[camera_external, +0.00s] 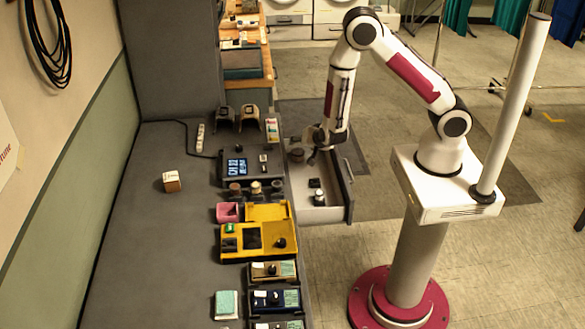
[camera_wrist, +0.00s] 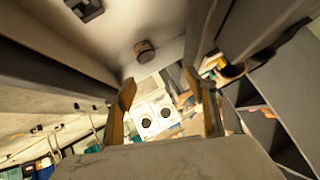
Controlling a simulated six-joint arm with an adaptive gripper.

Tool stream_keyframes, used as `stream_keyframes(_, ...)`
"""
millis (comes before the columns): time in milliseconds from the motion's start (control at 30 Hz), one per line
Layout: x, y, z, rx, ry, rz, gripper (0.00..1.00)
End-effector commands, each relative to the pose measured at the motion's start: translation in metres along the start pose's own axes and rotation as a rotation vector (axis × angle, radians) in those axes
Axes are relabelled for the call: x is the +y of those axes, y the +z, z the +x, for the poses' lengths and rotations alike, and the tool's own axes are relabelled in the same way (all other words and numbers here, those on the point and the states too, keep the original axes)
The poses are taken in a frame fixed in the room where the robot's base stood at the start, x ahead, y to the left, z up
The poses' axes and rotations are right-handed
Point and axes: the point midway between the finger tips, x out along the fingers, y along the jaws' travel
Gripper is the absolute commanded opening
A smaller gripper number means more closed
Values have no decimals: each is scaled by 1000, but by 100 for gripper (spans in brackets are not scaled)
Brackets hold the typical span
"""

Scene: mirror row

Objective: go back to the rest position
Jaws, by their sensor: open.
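My gripper (camera_external: 318,152) hangs pointing down over the back part of an open drawer (camera_external: 318,215) at the right side of the grey bench. In the wrist view my gripper (camera_wrist: 165,100) shows two tan fingers spread apart with nothing between them. A brown round object (camera_external: 297,155) sits in the drawer beside my gripper; it also shows in the wrist view (camera_wrist: 145,50), apart from the fingers. A small dark and white item with some green (camera_external: 319,197) sits nearer the drawer's front part.
The bench carries a black device with a lit display (camera_external: 238,168), a yellow case (camera_external: 258,241), a pink holder (camera_external: 228,212), a small box (camera_external: 172,181) and a pale green block (camera_external: 226,304). The drawer's wall (camera_external: 347,190) stands close to my gripper.

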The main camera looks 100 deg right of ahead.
Motion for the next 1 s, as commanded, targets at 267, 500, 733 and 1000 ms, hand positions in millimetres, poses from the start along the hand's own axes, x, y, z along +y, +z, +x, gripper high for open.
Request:
stream_keyframes(267,-27,-8,-31,-115,-50,22,56)
stream_keyframes(500,-61,-3,-69,-239,-148,-19,56)
stream_keyframes(733,-93,5,-117,-361,-270,-104,56)
stream_keyframes(1000,-114,9,-180,-481,-408,-235,56)
